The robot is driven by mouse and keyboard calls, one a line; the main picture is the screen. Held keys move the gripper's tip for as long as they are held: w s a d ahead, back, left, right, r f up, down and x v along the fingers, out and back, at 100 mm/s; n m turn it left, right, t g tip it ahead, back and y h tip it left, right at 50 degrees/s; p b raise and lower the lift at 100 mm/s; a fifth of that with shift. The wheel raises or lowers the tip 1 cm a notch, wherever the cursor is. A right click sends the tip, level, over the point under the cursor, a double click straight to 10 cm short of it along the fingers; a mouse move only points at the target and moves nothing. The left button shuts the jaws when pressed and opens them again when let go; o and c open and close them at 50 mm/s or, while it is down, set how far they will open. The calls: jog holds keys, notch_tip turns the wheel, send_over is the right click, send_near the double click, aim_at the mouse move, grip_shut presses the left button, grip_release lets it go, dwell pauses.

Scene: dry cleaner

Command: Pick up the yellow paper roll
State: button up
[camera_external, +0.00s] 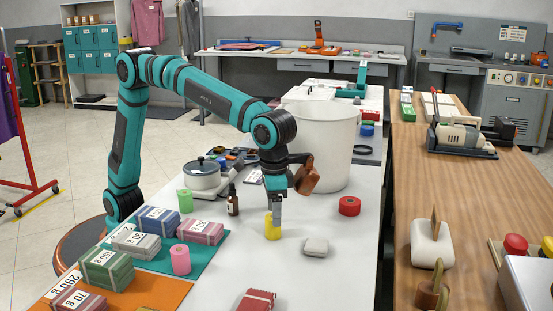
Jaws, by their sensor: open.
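The yellow paper roll (272,230) stands upright on the white table in front of my arm. My gripper (275,209) points down right above it, with its fingertips at or just over the roll's top. The jaws look narrow from this side, and the gap between them is hidden. I cannot tell whether the fingers touch the roll.
A brown bottle (232,200) stands to the left. Pink (180,260) and green (185,201) rolls stand near labelled bundles. A large white bin (325,150) is behind.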

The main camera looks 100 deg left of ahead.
notch_tip(320, 180, down, 4)
jog(key=shift+s+d+f, duration=0.1)
jog(key=shift+f, duration=0.15)
jog(key=shift+c, duration=0.2)
jog(key=c, duration=1)
